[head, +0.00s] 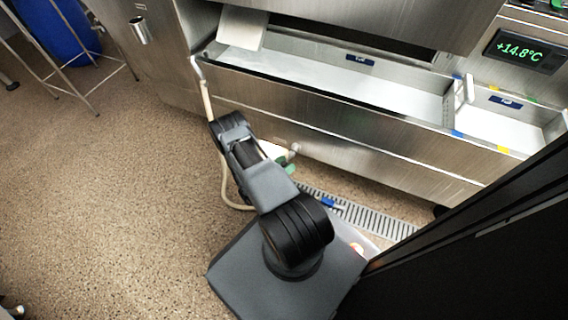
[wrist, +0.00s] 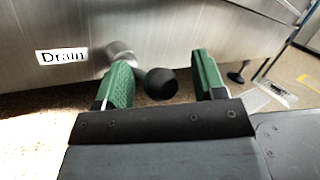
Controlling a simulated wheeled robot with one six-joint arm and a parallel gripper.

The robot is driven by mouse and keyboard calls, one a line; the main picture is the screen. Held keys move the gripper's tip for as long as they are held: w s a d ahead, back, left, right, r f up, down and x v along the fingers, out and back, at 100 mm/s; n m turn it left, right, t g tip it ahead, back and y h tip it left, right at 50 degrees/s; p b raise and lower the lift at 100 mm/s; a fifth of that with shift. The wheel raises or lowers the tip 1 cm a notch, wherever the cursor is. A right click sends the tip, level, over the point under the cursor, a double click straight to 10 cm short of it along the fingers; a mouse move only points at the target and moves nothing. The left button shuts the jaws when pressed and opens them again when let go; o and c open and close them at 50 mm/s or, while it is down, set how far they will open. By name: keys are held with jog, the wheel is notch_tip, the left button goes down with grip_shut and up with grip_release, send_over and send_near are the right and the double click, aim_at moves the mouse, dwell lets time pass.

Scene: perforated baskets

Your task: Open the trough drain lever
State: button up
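The trough (head: 330,110) is a long stainless steel basin across the upper part of the head view. The drain lever's black ball knob (wrist: 160,84) shows in the wrist view, with a short metal fitting (wrist: 120,52) at its upper left on the steel wall. A white "Drain" label (wrist: 62,56) is left of it. My gripper (wrist: 158,68) has two green fingers spread apart, with the knob between them in the picture, nearer the left finger. I cannot tell whether it touches. In the head view my arm partly hides my gripper (head: 285,162) beside the trough's lower front.
A slotted floor drain (head: 370,217) with a blue item (head: 328,202) lies below the trough. A beige hose (head: 224,175) hangs left of my arm. A display (head: 524,49) reads +14.8°C. A blue barrel (head: 52,30) stands at upper left.

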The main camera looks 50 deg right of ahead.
jog(key=shift+r, duration=0.15)
dwell(0.4)
jog(key=shift+a, duration=0.2)
jog(key=p+v, duration=0.2)
jog(key=v, duration=1.1)
jog(key=shift+a, duration=0.15)
